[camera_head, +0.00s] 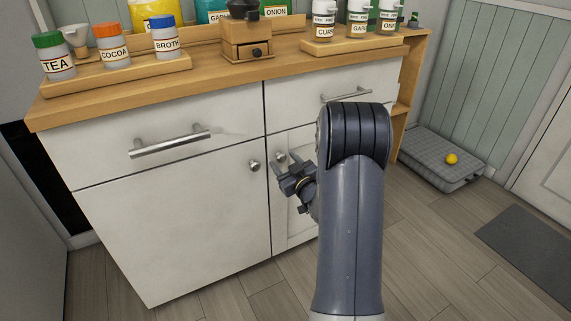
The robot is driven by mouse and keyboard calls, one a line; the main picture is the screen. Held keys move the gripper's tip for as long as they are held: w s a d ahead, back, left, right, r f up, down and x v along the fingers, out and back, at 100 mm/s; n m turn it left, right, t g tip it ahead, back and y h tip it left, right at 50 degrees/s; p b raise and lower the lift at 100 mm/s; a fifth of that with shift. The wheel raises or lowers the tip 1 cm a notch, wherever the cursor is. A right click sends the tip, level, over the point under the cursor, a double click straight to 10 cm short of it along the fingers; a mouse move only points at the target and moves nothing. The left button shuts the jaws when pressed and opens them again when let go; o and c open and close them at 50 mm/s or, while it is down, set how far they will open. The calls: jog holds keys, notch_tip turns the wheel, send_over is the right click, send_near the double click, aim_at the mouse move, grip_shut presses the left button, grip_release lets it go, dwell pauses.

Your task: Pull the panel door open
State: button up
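The panel door (284,231) is the white lower right cupboard door with a recessed panel. It looks closed, and my arm hides much of it. Its round metal knob (281,158) is at its upper left corner. My gripper (288,188) is in front of this door, just below the knob in the picture. Its fingers look apart, with one tip close to the knob and the other lower down. I see nothing between them. Whether the upper finger touches the knob I cannot tell.
The flat left door (170,230) has its own knob (254,166) close by. Bar-handled drawers (170,141) sit above both doors. The wooden counter (200,90) holds jars and a grinder (246,35).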

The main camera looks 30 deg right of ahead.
grip_shut()
dwell(0.3)
jog(key=shift+s, duration=0.1)
